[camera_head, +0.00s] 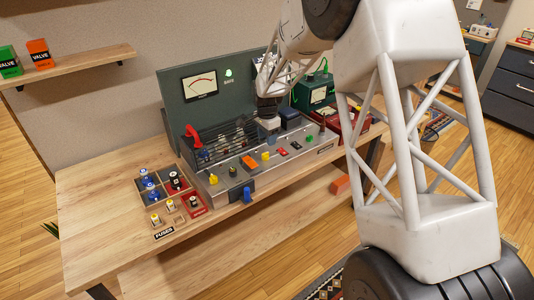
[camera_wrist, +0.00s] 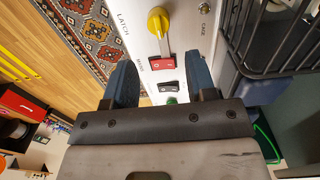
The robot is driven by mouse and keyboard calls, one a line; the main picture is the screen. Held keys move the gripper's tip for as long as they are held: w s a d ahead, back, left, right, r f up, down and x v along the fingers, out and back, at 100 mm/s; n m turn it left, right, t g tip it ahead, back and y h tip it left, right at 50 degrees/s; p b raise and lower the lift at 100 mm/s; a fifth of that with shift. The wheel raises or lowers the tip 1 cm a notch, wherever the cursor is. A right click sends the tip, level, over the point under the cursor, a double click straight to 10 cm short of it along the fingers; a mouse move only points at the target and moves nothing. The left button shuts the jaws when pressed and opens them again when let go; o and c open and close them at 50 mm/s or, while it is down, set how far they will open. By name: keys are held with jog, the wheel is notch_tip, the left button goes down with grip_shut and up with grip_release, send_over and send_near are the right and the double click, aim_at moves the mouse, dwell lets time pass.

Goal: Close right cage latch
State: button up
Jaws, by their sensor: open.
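The black wire cage (camera_head: 222,140) stands on the grey control panel (camera_head: 222,185), against a dark green upright board. It also shows at the upper right of the wrist view (camera_wrist: 280,60). I cannot tell its right latch apart for certain; a dark blue block (camera_head: 289,118) sits at the cage's right end. My gripper (camera_head: 268,127) is over the panel right of the cage, pointing down. In the wrist view my gripper (camera_wrist: 160,78) has its two blue fingers apart with nothing held. A yellow knob (camera_wrist: 158,20) and a red switch (camera_wrist: 163,62) show beyond the fingers, near "LATCH" and "CAGE" lettering.
A red lever (camera_head: 193,135) rises at the cage's left. A blue handle (camera_head: 247,195) is on the panel's front edge. A fuse tray (camera_head: 196,211) is at left. A green meter box (camera_head: 315,92) and a red case (camera_head: 352,122) stand at right. The table's left is clear.

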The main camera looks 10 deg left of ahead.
aim_at(267, 153)
jog(key=shift+f, duration=0.1)
jog(key=shift+f, duration=3.75)
jog(key=c, duration=0.8)
